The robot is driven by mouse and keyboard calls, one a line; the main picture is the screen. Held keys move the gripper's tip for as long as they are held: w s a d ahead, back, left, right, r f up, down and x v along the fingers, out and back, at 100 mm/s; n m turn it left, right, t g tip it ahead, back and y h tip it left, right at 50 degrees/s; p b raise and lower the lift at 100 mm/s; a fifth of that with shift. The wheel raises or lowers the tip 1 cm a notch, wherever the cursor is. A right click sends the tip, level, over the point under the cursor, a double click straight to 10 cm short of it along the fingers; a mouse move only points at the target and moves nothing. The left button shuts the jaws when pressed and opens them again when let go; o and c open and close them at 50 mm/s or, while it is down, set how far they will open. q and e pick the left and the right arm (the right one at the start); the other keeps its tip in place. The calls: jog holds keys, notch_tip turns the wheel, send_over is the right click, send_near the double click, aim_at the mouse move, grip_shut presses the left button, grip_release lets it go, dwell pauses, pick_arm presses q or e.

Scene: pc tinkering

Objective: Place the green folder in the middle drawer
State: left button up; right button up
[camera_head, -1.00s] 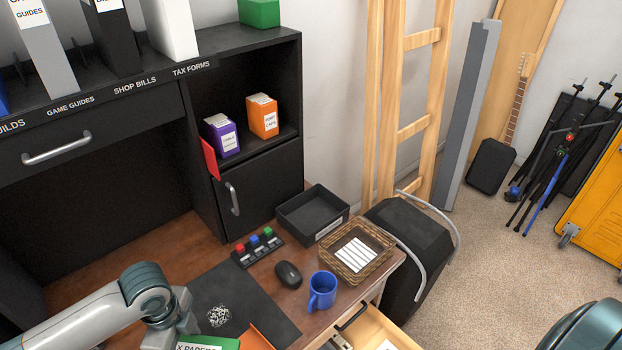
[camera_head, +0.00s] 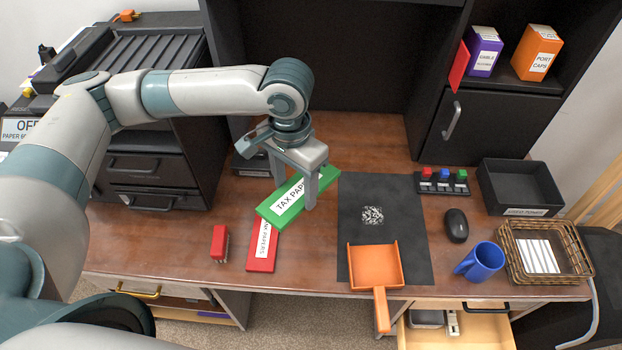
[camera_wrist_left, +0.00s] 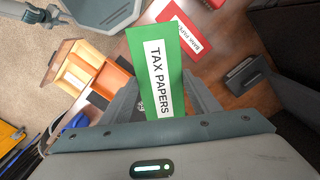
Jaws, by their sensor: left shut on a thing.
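The green folder (camera_head: 268,212), labelled TAX PAPERS, is in my left gripper (camera_head: 295,190), which is shut on it. It lies slanted over the desk and partly covers the upper end of a red folder (camera_head: 262,265). The left wrist view shows the green folder (camera_wrist_left: 155,32) between the fingers, with the red folder (camera_wrist_left: 190,22) beyond. An open wooden drawer (camera_head: 480,328) is under the desk's right side. Another drawer with a gold handle (camera_head: 139,292) is at lower left. Black drawers (camera_head: 145,200) are in the left cabinet. I cannot tell which is the middle drawer.
On the desk (camera_head: 320,270) are a red stapler-like object (camera_head: 219,242), a black mat (camera_head: 410,215), an orange dustpan (camera_head: 374,266), a mouse (camera_head: 456,225), a blue mug (camera_head: 481,263), a wicker basket (camera_head: 510,270) and a black tray (camera_head: 520,190).

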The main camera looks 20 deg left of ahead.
pick_arm(q)
jog(key=a+n, duration=0.1)
jog(key=n, duration=0.1)
jog(key=s+a+r+n+b, duration=0.1)
jog(key=n, duration=0.1)
jog(key=shift+s+r, duration=0.2)
jog(key=shift+d, duration=0.1)
